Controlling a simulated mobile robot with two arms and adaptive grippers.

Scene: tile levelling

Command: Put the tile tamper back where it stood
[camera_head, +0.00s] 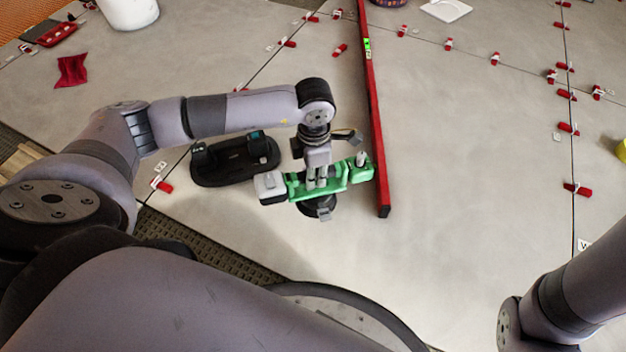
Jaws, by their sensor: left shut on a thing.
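The tile tamper (330,190) is a green tool with a grey-white block at its left end, a green block at its right end and a black round foot below. My left gripper (318,182) is shut on its green middle from above, and the fingers partly hide it. The tamper is near the lower end of the red level; I cannot tell whether its foot touches the tiles. My right gripper is out of view; only part of my right arm shows at the lower right.
A black oval holder (235,162) with two upright ends lies left of the tamper. A long red spirit level (373,110) lies close on its right. Red levelling clips (568,128) line the tile joints. A red cloth (71,71) and white bucket (128,12) are farther back. Open tile lies right of the level.

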